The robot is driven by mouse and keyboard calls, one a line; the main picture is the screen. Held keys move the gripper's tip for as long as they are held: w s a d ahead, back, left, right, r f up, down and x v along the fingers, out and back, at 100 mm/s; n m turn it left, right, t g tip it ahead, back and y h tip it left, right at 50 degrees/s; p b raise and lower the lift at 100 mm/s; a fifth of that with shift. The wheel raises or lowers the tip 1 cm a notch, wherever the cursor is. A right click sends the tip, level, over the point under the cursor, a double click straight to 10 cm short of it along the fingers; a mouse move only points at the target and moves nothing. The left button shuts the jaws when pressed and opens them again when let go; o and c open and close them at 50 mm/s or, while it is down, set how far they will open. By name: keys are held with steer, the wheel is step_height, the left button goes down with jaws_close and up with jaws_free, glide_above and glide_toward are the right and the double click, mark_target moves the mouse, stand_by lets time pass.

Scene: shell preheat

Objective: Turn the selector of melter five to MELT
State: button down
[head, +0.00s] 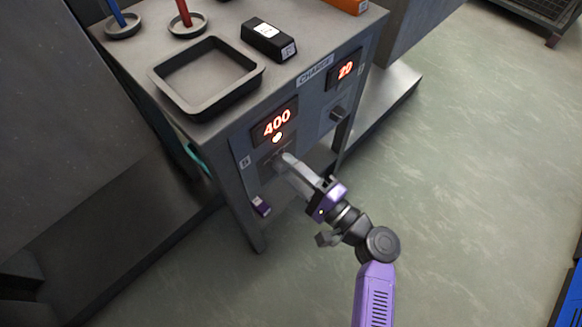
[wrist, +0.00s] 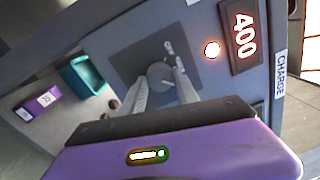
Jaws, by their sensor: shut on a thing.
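A grey cabinet's front panel (head: 240,150) carries a lit red display (head: 274,123) reading 400 with a glowing round lamp (head: 277,137) under it. Below the lamp is a dark square plate with a round selector knob, seen in the wrist view (wrist: 160,74). My gripper (head: 287,159) reaches the plate from the lower right. In the wrist view its two pale fingers (wrist: 160,82) lie on either side of the knob, shut on it. The fingers hide the knob in the head view.
A second display (head: 345,69) reads 20, with another knob (head: 338,114) below it. On the cabinet top are a square tray (head: 160,88), a black box (head: 268,40) and two rod holders. A purple block (head: 260,206) sits low. Open floor lies right.

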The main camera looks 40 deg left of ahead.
steer(key=c, duration=0.9)
jaws_free()
steer(key=shift+d, duration=0.15)
steer(key=d, duration=0.2)
steer(key=d+p, duration=0.1)
steer(key=d, duration=0.4)
steer(key=shift+s+d+f, duration=0.3)
steer(key=shift+w, duration=0.1)
